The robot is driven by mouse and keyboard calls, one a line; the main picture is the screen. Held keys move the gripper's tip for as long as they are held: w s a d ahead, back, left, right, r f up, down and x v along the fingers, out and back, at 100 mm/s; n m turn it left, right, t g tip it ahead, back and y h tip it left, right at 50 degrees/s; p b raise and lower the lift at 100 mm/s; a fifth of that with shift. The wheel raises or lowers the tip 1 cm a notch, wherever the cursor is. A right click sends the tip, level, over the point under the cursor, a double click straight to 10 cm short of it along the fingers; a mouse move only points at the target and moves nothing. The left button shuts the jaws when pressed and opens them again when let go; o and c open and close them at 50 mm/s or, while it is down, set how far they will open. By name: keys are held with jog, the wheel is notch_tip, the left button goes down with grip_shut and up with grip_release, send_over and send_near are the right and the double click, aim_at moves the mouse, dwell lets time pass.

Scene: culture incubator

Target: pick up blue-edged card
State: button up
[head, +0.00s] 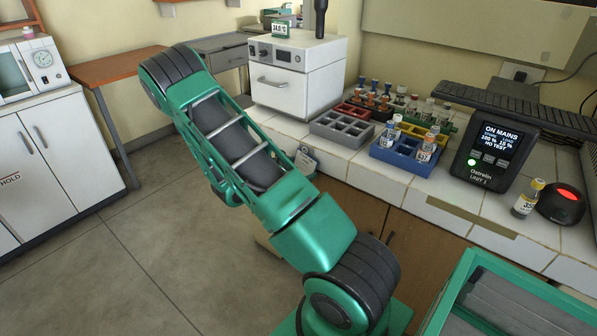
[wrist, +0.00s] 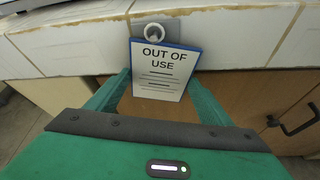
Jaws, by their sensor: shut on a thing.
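The blue-edged card (wrist: 163,70) is white, reads "OUT OF USE", and has a blue edge along its top and right side. It stands roughly upright before the tiled counter edge, just below a round grey hook or knob (wrist: 154,31). I cannot tell whether it still touches the hook. My gripper (wrist: 160,88) is shut on the card, with one green finger at each side of its lower part.
The tiled counter (head: 345,152) carries a white oven (head: 290,88), a grey rack (head: 341,128), a blue rack (head: 400,152) with vials, a black display unit (head: 490,145) and a lone vial (head: 527,199). Wooden cupboard doors (head: 350,205) are below. Floor at left is clear.

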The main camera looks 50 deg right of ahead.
jog(key=s+a, duration=0.3)
jog(key=a, duration=1.4)
jog(key=shift+a, duration=0.35)
